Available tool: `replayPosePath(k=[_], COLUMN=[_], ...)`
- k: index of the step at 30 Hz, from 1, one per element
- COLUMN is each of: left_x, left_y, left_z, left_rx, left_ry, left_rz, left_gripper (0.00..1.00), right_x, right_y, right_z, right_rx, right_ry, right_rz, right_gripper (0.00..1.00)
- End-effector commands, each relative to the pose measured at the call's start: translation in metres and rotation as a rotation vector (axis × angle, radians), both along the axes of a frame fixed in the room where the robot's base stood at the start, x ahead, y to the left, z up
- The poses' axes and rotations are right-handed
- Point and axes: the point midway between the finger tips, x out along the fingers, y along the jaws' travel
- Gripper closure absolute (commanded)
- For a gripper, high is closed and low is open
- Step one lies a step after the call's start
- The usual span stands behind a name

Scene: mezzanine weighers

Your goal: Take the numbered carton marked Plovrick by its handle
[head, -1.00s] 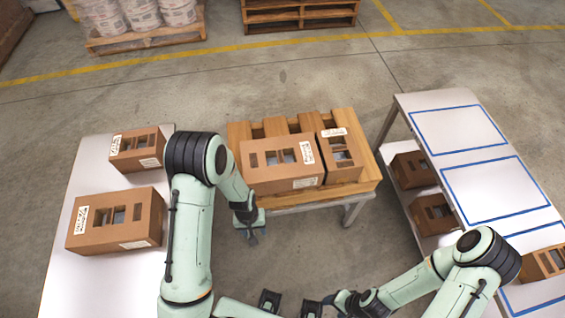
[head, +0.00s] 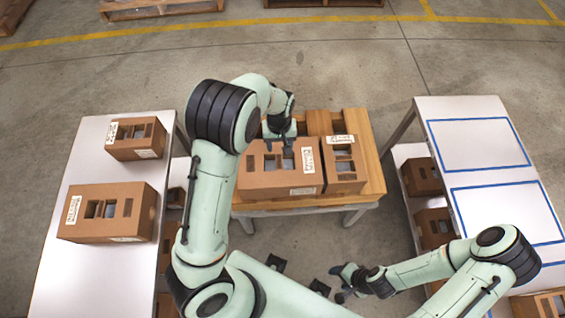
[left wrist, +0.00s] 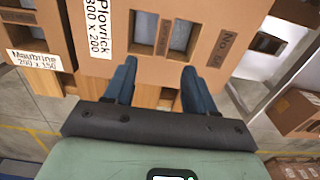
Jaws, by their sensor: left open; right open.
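The Plovrick carton (head: 262,182) is the larger brown box on the wooden pallet, with a white label on its top. In the left wrist view its label (left wrist: 103,28) reads Plovrick, beside two cut-outs with a narrow cardboard strip (left wrist: 163,36) between them. My left gripper (head: 279,146) is open and empty over the carton's far edge. In the left wrist view its blue fingers (left wrist: 159,76) are spread, tips pointing towards the strip and apart from it. My right gripper (head: 344,284) is open and empty, low at the front, away from the cartons.
The Maubrine carton (head: 343,178) stands close on the right of the Plovrick carton, on the same pallet (head: 371,150). Two cartons (head: 137,139) (head: 107,212) stand on the left table (head: 85,275). The right table (head: 475,150) has blue outlined areas and cartons on its lower shelf.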

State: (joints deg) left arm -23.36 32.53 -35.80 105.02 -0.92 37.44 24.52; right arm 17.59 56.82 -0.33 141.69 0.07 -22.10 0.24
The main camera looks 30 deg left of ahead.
Motion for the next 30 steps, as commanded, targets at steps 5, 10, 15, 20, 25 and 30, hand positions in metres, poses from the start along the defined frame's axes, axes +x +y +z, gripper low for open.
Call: replayPosePath(k=[5, 10, 15, 20, 25, 30], left_x=[-0.003, -0.002, -0.004, -0.008, -0.007, -0.007], left_y=[0.001, 0.000, -0.001, -0.003, -0.003, -0.003], left_z=[-0.039, -0.056, -0.069, -0.093, -0.109, -0.110], left_rx=[0.001, 0.000, 0.000, 0.000, -0.001, -0.001], left_ry=[0.006, 0.004, 0.004, 0.005, 0.003, 0.001], left_rz=[0.002, 0.002, 0.001, 0.002, 0.001, 0.000], left_gripper=[0.45, 0.45, 0.45, 0.45, 0.45, 0.45], right_x=[-0.005, -0.006, -0.005, -0.005, -0.006, -0.006], right_y=[0.000, 0.000, 0.000, 0.000, 0.000, 0.000], right_z=[-0.006, -0.007, -0.007, -0.007, -0.008, -0.008], right_rx=[0.000, 0.000, 0.000, 0.000, 0.000, 0.000], right_ry=[0.007, 0.007, 0.007, 0.006, 0.007, 0.007], right_rz=[0.000, -0.001, 0.000, 0.000, 0.000, 0.000], right_gripper=[0.41, 0.41, 0.41, 0.41, 0.41, 0.41])
